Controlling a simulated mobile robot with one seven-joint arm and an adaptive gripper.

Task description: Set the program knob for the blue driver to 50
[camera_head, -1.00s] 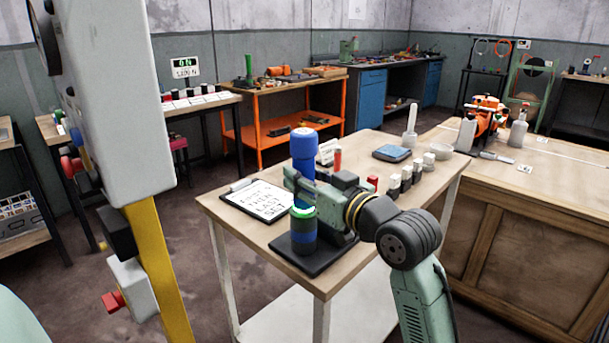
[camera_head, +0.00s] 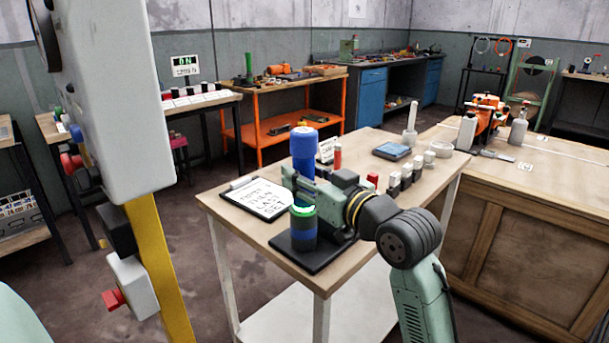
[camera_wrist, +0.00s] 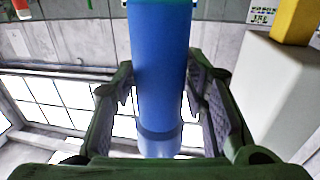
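My gripper (camera_head: 300,180) is at the blue driver's lower part. In the wrist view, the blue cylinder (camera_wrist: 158,75) runs between the two fingers of my gripper (camera_wrist: 160,95). The fingertips lie close to its sides, and firm contact cannot be told. No knob or number 50 can be made out.
A clipboard (camera_head: 258,199) lies left of the driver. A row of small blocks (camera_head: 395,185), a blue-grey pad (camera_head: 392,151) and a white post (camera_head: 410,130) stand to the right.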

